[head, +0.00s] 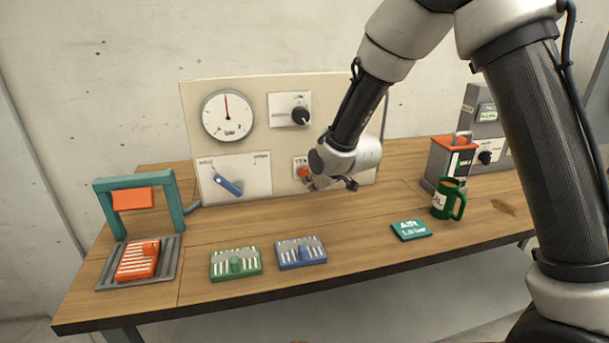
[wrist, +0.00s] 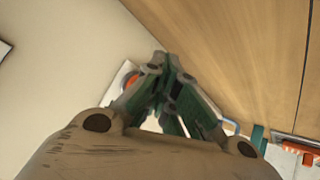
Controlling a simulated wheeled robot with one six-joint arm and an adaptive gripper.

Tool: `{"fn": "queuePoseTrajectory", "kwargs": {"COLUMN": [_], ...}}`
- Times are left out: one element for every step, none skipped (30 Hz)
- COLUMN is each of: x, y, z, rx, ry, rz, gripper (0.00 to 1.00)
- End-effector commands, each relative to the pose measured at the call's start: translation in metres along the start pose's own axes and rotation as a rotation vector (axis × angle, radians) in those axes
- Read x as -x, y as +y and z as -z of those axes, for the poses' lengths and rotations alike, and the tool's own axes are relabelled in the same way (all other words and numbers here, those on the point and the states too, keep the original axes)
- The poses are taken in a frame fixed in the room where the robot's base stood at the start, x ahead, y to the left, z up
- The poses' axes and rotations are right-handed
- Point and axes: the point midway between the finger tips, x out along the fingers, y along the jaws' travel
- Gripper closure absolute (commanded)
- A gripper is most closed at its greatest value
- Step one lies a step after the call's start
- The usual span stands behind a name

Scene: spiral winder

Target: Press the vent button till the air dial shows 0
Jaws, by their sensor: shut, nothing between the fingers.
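The air dial (head: 228,116) is a round white gauge on the upright cream panel; its red needle points straight up, about mid-scale, not at 0. The vent button (head: 304,172) is a red-orange knob on a small white plate low on the same panel. It also shows, partly hidden behind the fingers, in the wrist view (wrist: 131,80). My gripper (head: 312,184) is shut and empty, with its fingertips close to the button. I cannot tell whether they touch it. In the wrist view the closed fingers (wrist: 163,66) appear just right of the button.
On the panel are a black knob (head: 300,115) and a blue lever (head: 229,186). A teal frame (head: 176,206), green block (head: 235,262), blue block (head: 301,252), teal AIR card (head: 411,230) and green mug (head: 447,199) stand on the wooden table. The table before the panel is clear.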

Motion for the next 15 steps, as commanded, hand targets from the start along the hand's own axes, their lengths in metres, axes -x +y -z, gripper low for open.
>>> {"fn": "queuePoseTrajectory", "kwargs": {"x": [0.0000, 0.0000, 0.0000, 0.0000, 0.0000, -0.0001, -0.0003, -0.0006, -0.0012, -0.0018, -0.0024, -0.0034, -0.0041, -0.0048, -0.0054], "y": [0.0000, 0.0000, 0.0000, 0.0000, 0.0000, 0.0001, 0.0002, 0.0005, 0.0010, 0.0015, 0.0020, 0.0028, 0.0033, 0.0038, 0.0043], "z": [0.0000, 0.0000, 0.0000, 0.0000, 0.0000, 0.0001, 0.0002, 0.0004, 0.0009, 0.0014, 0.0019, 0.0026, 0.0031, 0.0037, 0.0042], "rx": [0.000, 0.000, 0.000, 0.000, 0.000, 0.000, 0.000, 0.000, 0.000, 0.000, 0.000, 0.000, 0.000, 0.000, 0.000], "ry": [0.000, 0.000, 0.000, 0.000, 0.000, 0.000, 0.000, 0.000, 0.000, 0.000, 0.000, 0.000, 0.000, 0.000, 0.000], "rz": [0.000, 0.000, 0.000, 0.000, 0.000, 0.000, 0.000, 0.000, 0.000, 0.000, 0.000, 0.000, 0.000, 0.000, 0.000], "gripper": [1.00, 1.00, 1.00, 1.00, 1.00, 1.00, 1.00, 1.00, 1.00, 1.00, 1.00, 1.00, 1.00, 1.00, 1.00]}}
